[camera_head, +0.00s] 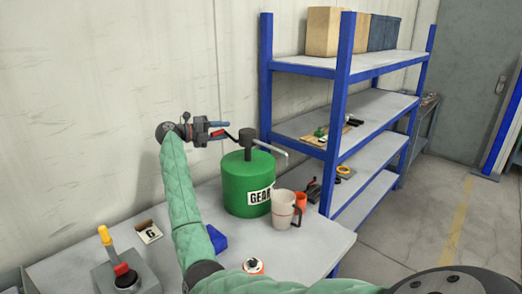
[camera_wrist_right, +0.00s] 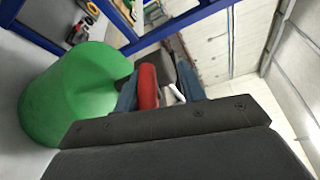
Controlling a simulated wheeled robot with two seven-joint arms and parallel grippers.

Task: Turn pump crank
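A green drum (camera_head: 247,183) labelled "GEAR" stands on the table with a dark pump head (camera_head: 248,142) on top. A pale spout (camera_head: 271,149) points right from the pump. The crank's red grip (camera_head: 217,134) is on the left of the pump. My right gripper (camera_head: 219,128) is beside this grip. In the right wrist view the red grip (camera_wrist_right: 148,87) lies between the blue fingers (camera_wrist_right: 158,90), close to the left one, with a gap to the right one. The gripper looks open around it. The drum (camera_wrist_right: 72,92) fills the left there. My left gripper is out of view.
A blue-framed shelf (camera_head: 338,110) stands behind at right.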

